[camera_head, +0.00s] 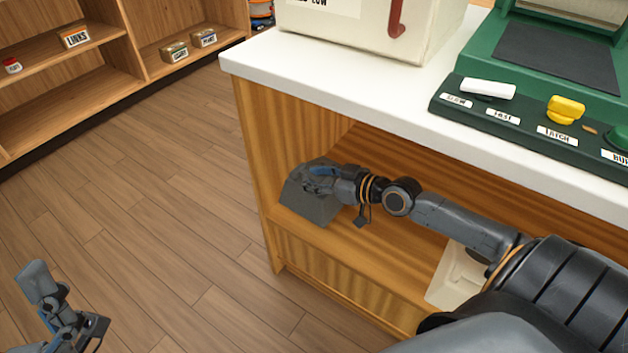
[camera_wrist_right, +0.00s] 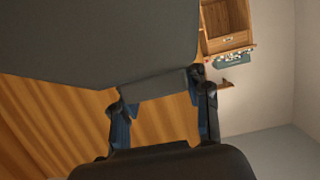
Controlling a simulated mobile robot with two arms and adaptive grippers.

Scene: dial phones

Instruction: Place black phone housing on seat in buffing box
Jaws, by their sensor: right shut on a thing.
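The black phone housing (camera_head: 310,204) shows as a dark grey wedge at the left end of the open shelf under the counter. My right gripper (camera_head: 322,175) is shut on its upper edge. In the right wrist view the housing (camera_wrist_right: 100,40) fills the upper left, its narrow edge between the fingers of the gripper (camera_wrist_right: 162,90). The green buffing box (camera_head: 540,62) stands on the counter at the upper right; its seat cannot be made out. My left gripper (camera_head: 68,300) is at the lower left over the floor, open and empty.
The white counter top (camera_head: 330,92) overhangs the wooden shelf (camera_head: 405,245). A cream part (camera_head: 455,278) lies on the shelf, partly behind my right arm. A cream box (camera_head: 370,30) with a red handle stands left of the buffing box. White and yellow controls (camera_head: 566,108) line its front.

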